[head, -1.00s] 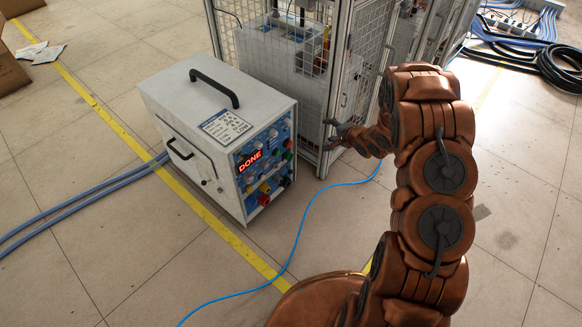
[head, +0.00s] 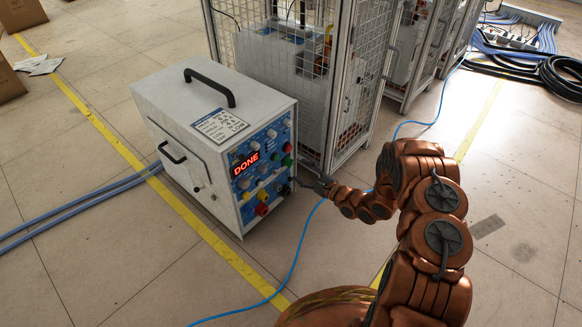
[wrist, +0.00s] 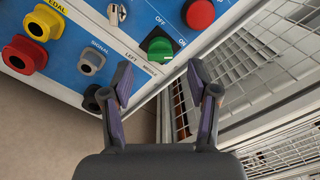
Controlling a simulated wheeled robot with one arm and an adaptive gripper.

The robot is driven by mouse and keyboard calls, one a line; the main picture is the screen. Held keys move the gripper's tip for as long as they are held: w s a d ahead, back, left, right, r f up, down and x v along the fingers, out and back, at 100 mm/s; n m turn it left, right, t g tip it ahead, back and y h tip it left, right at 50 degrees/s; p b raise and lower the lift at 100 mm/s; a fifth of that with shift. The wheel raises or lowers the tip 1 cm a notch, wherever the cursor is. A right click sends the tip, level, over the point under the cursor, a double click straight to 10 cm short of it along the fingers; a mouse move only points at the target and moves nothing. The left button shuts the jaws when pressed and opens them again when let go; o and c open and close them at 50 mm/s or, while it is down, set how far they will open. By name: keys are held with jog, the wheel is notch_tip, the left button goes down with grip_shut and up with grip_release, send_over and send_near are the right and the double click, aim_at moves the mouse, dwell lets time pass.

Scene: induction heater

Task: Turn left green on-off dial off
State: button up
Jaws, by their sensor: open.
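The heater (head: 215,130) is a light grey box with a blue control panel and a red lit "DONE" display (head: 246,163). The green dial (wrist: 157,47) is on the panel in the wrist view, between printed "OFF" and "ON", with the word "LEFT" nearby. Its exact pointing is hard to tell. It is a small green spot (head: 287,161) in the head view. My gripper (wrist: 160,76) is open and empty, its two fingertips pointing at the panel, apart from the dial, which shows just beyond the gap between them.
A red button (wrist: 199,13) sits above the dial. Grey, yellow and red sockets (wrist: 24,54) are to the left. A mesh cage (head: 350,90) stands close beside the panel on the right. A blue cable (head: 290,265) crosses the open floor.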

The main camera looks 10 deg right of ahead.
aim_at(291, 165)
jog(key=b+x, duration=0.1)
jog(key=x, duration=0.3)
jog(key=shift+w+a+f+b, duration=0.15)
jog(key=shift+w+a+b, duration=0.1)
jog(key=shift+w+b, duration=0.05)
jog(key=shift+w+a, duration=0.25)
jog(key=shift+w, duration=0.15)
grip_shut()
